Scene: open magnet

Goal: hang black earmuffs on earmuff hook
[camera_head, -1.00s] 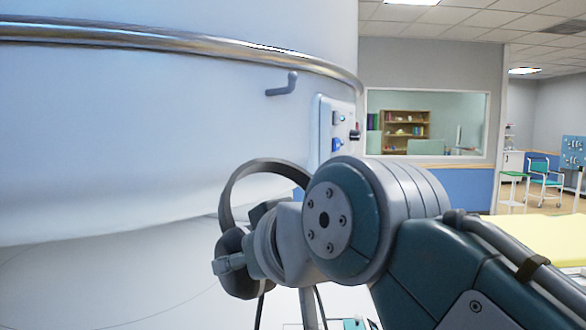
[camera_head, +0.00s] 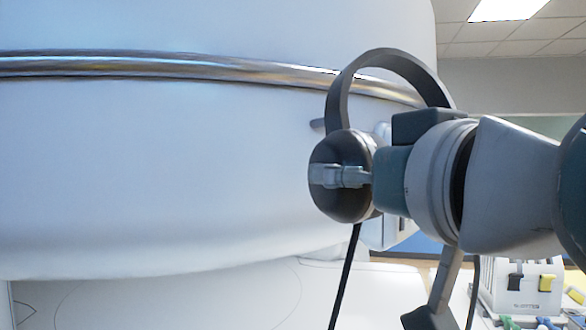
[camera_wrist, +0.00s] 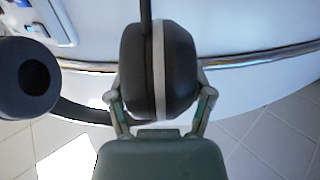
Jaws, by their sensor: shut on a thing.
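The black earmuffs (camera_head: 337,150) are in my gripper (camera_head: 340,176), which is shut on one ear cup. The headband arches up above the gripper and a cable hangs below. In the wrist view the held ear cup (camera_wrist: 180,70) sits between the two fingers of my gripper (camera_wrist: 160,97); the other cup shows at the left edge.
The curved white magnet housing (camera_head: 180,170) fills the left, with a metal rail (camera_head: 200,69) along it. A wall panel is mostly hidden behind my arm. A rack with coloured clips (camera_head: 520,285) stands at the lower right.

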